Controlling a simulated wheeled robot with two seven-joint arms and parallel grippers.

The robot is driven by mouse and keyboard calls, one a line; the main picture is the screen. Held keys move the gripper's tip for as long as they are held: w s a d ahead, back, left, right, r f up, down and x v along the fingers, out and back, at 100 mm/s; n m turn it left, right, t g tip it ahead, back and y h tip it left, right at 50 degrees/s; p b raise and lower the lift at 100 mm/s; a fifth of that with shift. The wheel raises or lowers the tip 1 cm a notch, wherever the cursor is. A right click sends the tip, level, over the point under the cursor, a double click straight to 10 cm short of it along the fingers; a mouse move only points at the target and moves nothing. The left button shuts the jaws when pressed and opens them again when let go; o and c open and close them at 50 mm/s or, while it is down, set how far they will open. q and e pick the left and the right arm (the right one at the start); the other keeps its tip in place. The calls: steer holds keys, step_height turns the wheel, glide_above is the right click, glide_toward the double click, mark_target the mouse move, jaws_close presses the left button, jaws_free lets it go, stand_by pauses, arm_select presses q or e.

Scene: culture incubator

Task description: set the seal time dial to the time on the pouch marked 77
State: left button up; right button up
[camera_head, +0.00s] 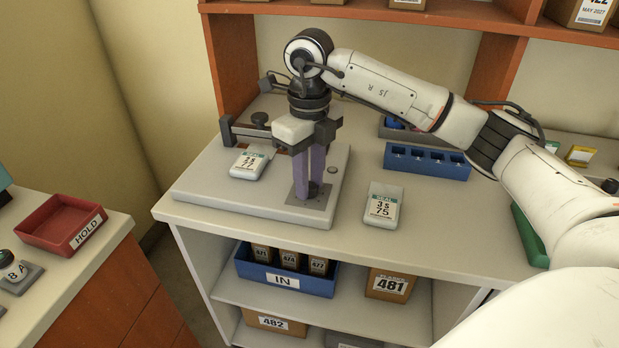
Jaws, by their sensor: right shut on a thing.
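The heat sealer (225,201) is a low pale machine on the bench top, with a dark grey dial plate (322,204) at its front right corner. My right gripper (308,190) points down over this plate, its purple fingers shut on the seal time dial, which they mostly hide. I cannot read the dial's setting. The pouch marked 77 (249,163) lies on the sealer, left of the gripper. Its label reads SEAL with a small time that looks like 2 s. My left gripper is not in view.
A second pouch marked 75 (382,206), labelled 3 s, lies on the bench right of the sealer. A blue rack (427,163) stands behind it. A red HOLD tray (62,223) is on the left counter. A blue IN bin (285,280) sits on the shelf below.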

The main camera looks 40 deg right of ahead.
mark_target(310, 186)
steer(key=o, duration=1)
steer(key=shift+o, duration=0.2)
arm_select(q)
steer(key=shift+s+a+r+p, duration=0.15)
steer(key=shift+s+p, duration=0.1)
steer(key=shift+p, duration=0.25)
arm_select(e)
step_height(310, 186, up, 10)
steer(key=shift+r, duration=0.15)
